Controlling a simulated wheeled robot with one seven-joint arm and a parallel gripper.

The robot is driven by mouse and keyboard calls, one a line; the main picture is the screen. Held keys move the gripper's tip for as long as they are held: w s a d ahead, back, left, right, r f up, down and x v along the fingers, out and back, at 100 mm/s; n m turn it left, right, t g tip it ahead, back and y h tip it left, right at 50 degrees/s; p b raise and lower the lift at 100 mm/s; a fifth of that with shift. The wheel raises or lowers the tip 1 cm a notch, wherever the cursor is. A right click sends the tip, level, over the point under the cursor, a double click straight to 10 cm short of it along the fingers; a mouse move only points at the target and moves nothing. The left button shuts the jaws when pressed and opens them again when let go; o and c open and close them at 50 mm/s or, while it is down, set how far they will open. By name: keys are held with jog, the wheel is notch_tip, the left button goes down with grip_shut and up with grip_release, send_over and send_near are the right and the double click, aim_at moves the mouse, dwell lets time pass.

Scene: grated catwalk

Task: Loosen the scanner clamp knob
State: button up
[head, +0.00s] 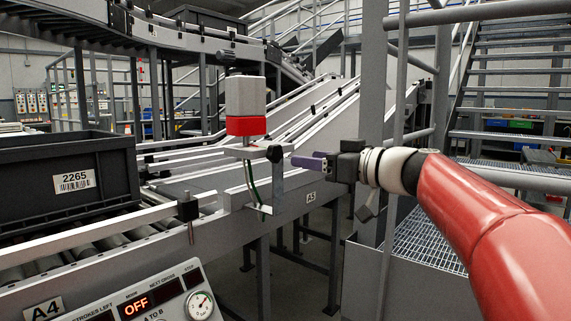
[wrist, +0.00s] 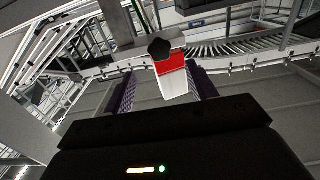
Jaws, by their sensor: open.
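The scanner (head: 246,92) is a white box with a red lower band, upright on a thin post at the conveyor side. Below it, a grey bracket carries a black lobed clamp knob (head: 274,153). My gripper (head: 293,161) is right of the knob, its purple fingers pointing at it with a small gap. My gripper (wrist: 163,72) is open and empty. The clamped joint behind the knob is hidden.
A dark tote (head: 110,185) labelled 2265 sits on the roller conveyor at left. A control panel (head: 150,296) reading OFF is at lower left. A cable hangs beside the bracket. A grey post (head: 372,110) and railings stand close by my gripper and arm.

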aim_at(278, 153)
jog(key=x, duration=0.2)
jog(key=p+x, duration=0.1)
jog(key=x, duration=0.5)
jog(key=shift+r+p, duration=0.25)
jog(key=shift+p, duration=0.1)
jog(key=shift+c, duration=0.5)
jog(key=c, duration=0.9)
